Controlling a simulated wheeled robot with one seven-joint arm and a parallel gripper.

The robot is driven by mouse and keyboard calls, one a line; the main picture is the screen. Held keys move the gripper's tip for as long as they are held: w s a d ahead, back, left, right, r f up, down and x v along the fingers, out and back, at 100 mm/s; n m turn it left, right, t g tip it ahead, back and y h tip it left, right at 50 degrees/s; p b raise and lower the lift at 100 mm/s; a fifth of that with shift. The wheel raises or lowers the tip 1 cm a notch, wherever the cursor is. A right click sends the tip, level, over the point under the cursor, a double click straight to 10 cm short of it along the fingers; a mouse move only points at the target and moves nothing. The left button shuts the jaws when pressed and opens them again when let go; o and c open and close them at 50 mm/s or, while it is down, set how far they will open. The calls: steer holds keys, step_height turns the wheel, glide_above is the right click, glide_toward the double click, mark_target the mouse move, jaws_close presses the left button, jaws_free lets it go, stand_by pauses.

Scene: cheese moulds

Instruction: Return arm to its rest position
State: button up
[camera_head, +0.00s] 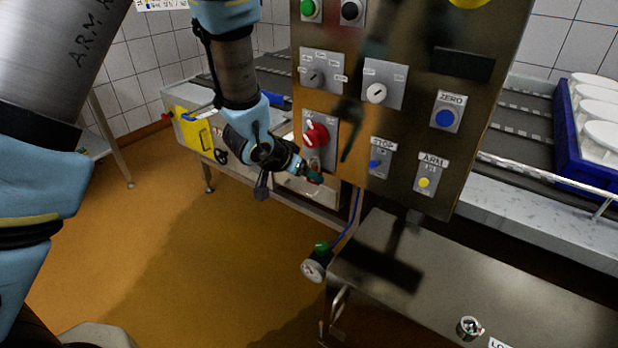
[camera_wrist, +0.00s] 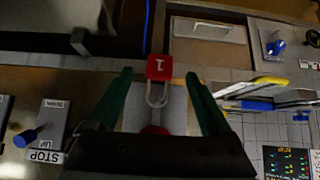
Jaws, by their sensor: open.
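My gripper (camera_head: 314,176) is at the control panel (camera_head: 408,130), just below the red rotary switch (camera_head: 316,135). In the wrist view its two green fingers (camera_wrist: 158,76) stand apart, one on each side of a red padlock (camera_wrist: 160,67) marked 1. A gap shows between each finger and the padlock. The padlock's grey shackle runs toward the red switch, partly seen at the bottom of the wrist view (camera_wrist: 153,130). Whether the shackle is closed through the switch cannot be told. My arm reaches down from the top of the head view.
A steel table (camera_head: 470,285) stands below the panel at right. A gauge (camera_head: 313,270) and blue hose are by its left edge. A blue crate (camera_head: 562,130) with white moulds sits on the conveyor at right. The orange floor (camera_head: 180,270) at left is clear.

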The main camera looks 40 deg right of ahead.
steer(key=v, duration=0.6)
steer(key=shift+a+r, duration=0.15)
steer(key=w+a+r+n+t+y, duration=0.1)
steer(key=w+a+n+y, duration=0.15)
steer(key=w+a, duration=0.55)
steer(key=w+a+r+n+t+y, duration=0.2)
steer(key=w+a+n, duration=0.2)
steer(key=a, duration=0.8)
steer(key=s+a+r+n+g+y, duration=0.1)
steer(key=s+a+n+y, duration=0.1)
steer(key=a, duration=0.9)
steer(key=s+a+r+n+g+y, duration=0.1)
steer(key=s+a+n, duration=0.3)
steer(key=a, duration=0.7)
steer(key=shift+s+r+n+g+y, duration=0.2)
steer(key=shift+r+n+g+y, duration=0.15)
steer(key=shift+r+n+g, duration=0.35)
steer(key=shift+f, duration=0.15)
